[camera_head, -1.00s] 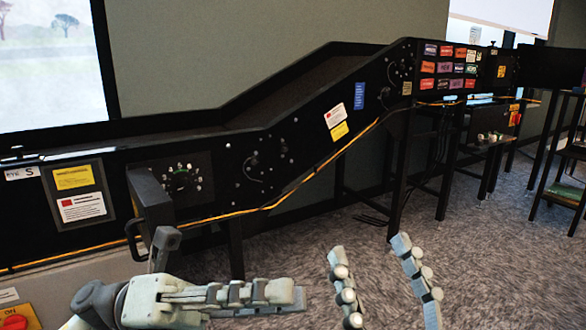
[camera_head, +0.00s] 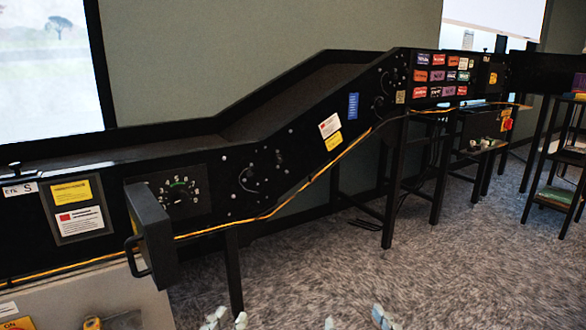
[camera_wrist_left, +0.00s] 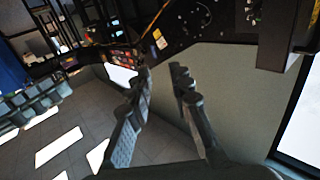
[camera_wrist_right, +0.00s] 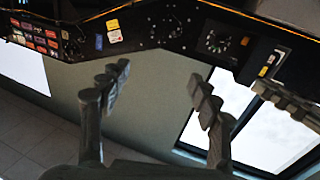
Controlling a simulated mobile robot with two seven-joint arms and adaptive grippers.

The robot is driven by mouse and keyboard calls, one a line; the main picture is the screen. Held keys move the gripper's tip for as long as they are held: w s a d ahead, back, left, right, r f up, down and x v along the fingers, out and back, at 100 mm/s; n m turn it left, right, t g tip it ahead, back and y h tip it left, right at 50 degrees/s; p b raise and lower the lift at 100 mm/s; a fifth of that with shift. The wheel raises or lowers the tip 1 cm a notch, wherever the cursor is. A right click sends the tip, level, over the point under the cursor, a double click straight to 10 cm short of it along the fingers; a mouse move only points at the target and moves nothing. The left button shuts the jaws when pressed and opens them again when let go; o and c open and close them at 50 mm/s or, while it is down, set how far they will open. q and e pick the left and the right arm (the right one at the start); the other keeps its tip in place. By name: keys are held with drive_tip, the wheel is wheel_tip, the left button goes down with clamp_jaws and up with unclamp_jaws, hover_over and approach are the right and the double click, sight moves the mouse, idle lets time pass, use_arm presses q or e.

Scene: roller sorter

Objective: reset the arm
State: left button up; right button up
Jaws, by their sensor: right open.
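My left gripper (camera_head: 225,318) shows only its fingertips at the bottom edge of the head view. In the left wrist view its two fingers (camera_wrist_left: 162,72) stand a little apart with nothing between them. My right gripper (camera_head: 355,320) also shows only its fingertips at the bottom edge, further right. In the right wrist view its fingers (camera_wrist_right: 160,75) are wide apart and empty. Both grippers are clear of the black roller sorter (camera_head: 290,165). My arms are otherwise out of the head view.
A yellow cable (camera_head: 300,190) runs along the sorter. Carpeted floor (camera_head: 320,260) is free in front. A shelf stand (camera_head: 555,190) is at right.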

use_arm(q)
drive_tip(key=s+a+f+g+y+p, duration=0.2)
drive_tip(key=a+f+g, duration=0.2)
drive_tip(key=f, duration=0.3)
drive_tip(key=s+a+f+g+y+p, duration=0.1)
drive_tip(key=a+f+g+y+p, duration=0.2)
drive_tip(key=f, duration=0.5)
use_arm(e)
drive_tip(key=s+d+f+g+h, duration=0.2)
drive_tip(key=d+f+g, duration=0.2)
drive_tip(key=f, duration=0.3)
drive_tip(key=s+d+f+g+h, duration=0.1)
drive_tip(key=d+f+g+h, duration=0.2)
drive_tip(key=f, duration=0.5)
use_arm(q)
drive_tip(key=s+a+f+n+g+y+p, duration=0.1)
drive_tip(key=s+a+f+g+p, duration=0.2)
drive_tip(key=s+a+f+g, duration=0.4)
drive_tip(key=s+a+f, duration=0.2)
drive_tip(key=s, duration=0.3)
drive_tip(key=shift+a+n, duration=0.35)
drive_tip(key=shift+n, duration=0.05)
use_arm(e)
drive_tip(key=s+d+f+m+g+h, duration=0.1)
drive_tip(key=s+d+f+g, duration=0.6)
drive_tip(key=s, duration=0.5)
wheel_tip(320, 180, down, 2)
drive_tip(key=shift+d+f+m, duration=0.1)
drive_tip(key=shift+d+m, duration=0.3)
drive_tip(key=shift+d, duration=0.85)
